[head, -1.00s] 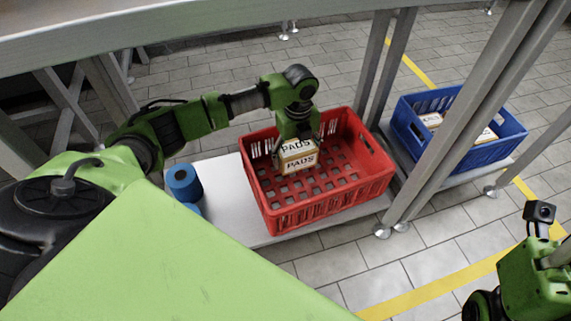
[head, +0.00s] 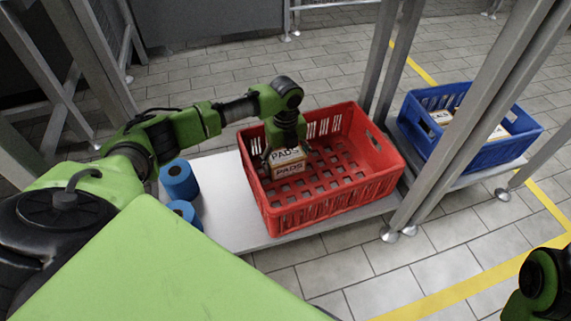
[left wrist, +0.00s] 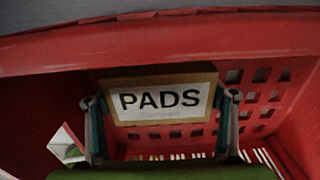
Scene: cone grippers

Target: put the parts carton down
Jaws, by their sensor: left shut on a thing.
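The parts carton (head: 288,168), a small brown box with white labels reading PADS, is inside the red crate (head: 338,202), near its left end. My left gripper (head: 284,148) reaches down into the crate from above and is shut on the carton. In the left wrist view the carton (left wrist: 160,103) sits between the two fingers, label towards the camera, close to a red crate wall (left wrist: 160,45). I cannot tell whether the carton's underside touches the crate floor.
The red crate stands on a pale low shelf (head: 228,222). Blue rolls (head: 180,180) stand at the shelf's left. A blue crate (head: 468,128) with cartons inside stands to the right, beyond grey metal posts (head: 440,125). The right half of the red crate looks empty.

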